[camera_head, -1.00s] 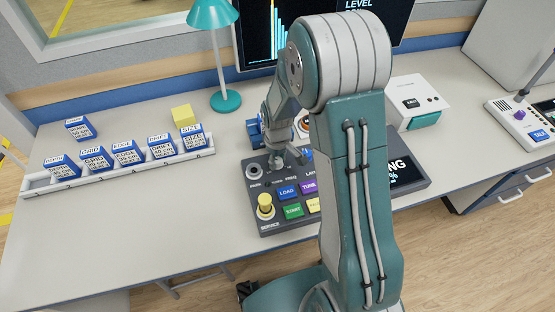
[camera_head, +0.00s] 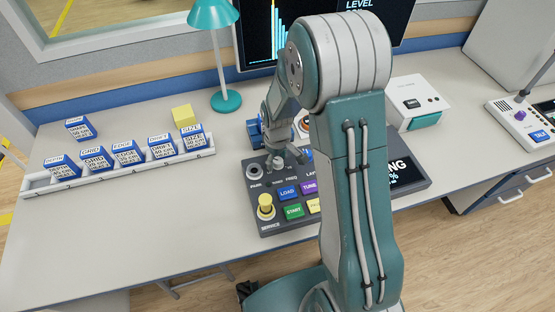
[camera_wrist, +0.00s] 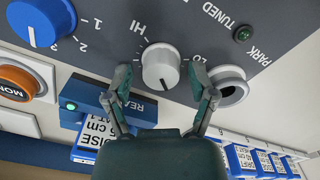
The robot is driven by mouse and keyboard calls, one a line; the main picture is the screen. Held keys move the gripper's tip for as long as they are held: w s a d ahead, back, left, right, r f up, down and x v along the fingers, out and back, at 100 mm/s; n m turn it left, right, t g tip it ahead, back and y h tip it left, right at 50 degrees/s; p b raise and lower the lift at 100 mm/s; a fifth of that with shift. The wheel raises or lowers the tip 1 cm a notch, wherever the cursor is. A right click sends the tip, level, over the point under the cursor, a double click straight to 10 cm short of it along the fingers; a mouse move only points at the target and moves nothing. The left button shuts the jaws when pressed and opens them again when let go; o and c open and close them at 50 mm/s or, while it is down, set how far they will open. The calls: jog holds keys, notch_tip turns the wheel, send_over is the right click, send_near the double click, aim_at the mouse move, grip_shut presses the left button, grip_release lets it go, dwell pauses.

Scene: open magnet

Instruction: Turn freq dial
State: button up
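The freq dial (camera_wrist: 161,67) is a light grey round knob on the dark control panel (camera_head: 259,202), with a dark pointer line toward the bottom of the wrist view. HI and LO are printed beside it. My gripper (camera_wrist: 160,72) is open, one finger on each side of the dial. A gap shows between each finger and the knob in this view. In the head view my gripper (camera_head: 284,161) is over the upper part of the panel and mostly hides the dial.
A blue numbered dial (camera_wrist: 42,20) and the PARK socket (camera_wrist: 229,88) flank the freq dial. A green TUNED lamp (camera_wrist: 243,34) is near the socket. A yellow plunger (camera_head: 265,205) and LOAD button (camera_head: 288,191) sit lower on the panel. A teal lamp (camera_head: 225,101) stands behind.

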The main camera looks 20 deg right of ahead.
aim_at(278, 160)
jog(key=shift+s, duration=0.1)
notch_tip(278, 160, up, 12)
dwell(0.6)
jog(key=shift+f, duration=0.1)
notch_tip(278, 160, down, 12)
jog(key=m, duration=1.4)
jog(key=shift+m, duration=0.3)
jog(key=shift+c, duration=0.3)
grip_shut()
